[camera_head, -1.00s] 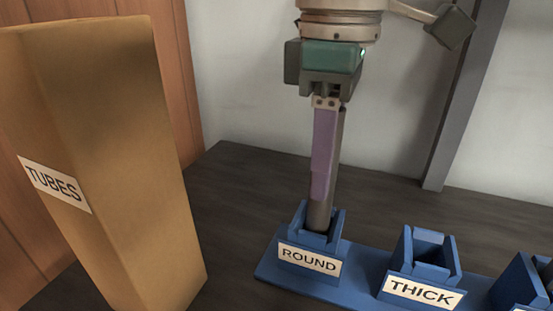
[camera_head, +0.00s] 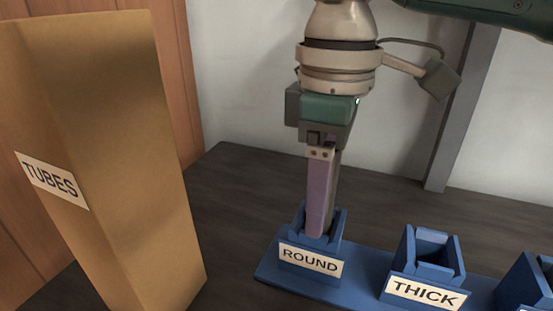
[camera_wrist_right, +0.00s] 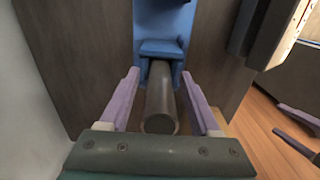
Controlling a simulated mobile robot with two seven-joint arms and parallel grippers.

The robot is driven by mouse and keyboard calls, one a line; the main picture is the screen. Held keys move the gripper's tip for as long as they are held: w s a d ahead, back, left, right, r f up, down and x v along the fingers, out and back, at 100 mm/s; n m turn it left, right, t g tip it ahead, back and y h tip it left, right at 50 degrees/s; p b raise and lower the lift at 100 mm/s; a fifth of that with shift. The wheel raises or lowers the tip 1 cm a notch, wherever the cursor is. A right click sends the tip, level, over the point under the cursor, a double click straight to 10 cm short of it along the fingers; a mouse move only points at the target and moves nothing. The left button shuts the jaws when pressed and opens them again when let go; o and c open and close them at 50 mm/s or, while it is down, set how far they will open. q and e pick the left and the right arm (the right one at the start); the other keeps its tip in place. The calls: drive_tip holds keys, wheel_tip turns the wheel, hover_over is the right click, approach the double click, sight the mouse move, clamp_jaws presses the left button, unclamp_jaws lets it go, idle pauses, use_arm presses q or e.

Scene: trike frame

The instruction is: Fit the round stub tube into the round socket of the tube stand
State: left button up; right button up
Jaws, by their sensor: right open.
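The round stub tube (camera_wrist_right: 160,110) is a dark grey cylinder with its lower end in the ROUND socket (camera_head: 310,262) of the blue tube stand (camera_head: 360,289). How deep it sits is hidden. My right gripper (camera_wrist_right: 160,78) points down over the socket. Its purple fingers stand open on both sides of the tube, with a gap at each side in the wrist view. In the head view the near finger (camera_head: 320,195) covers most of the tube. Purple fingers at the right edge of the wrist view (camera_wrist_right: 300,132) look like my left gripper, cut off by the frame.
The THICK socket (camera_head: 427,262) stands to the right, with another socket (camera_head: 528,290) cut off at the edge. A tall tan TUBES box (camera_head: 110,160) stands at left. A grey post (camera_head: 462,110) rises behind.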

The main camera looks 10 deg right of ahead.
drive_tip(key=shift+r, duration=0.1)
wheel_tip(320, 180, up, 12)
drive_tip(key=shift+p, duration=1.05)
drive_tip(key=shift+r, duration=0.1)
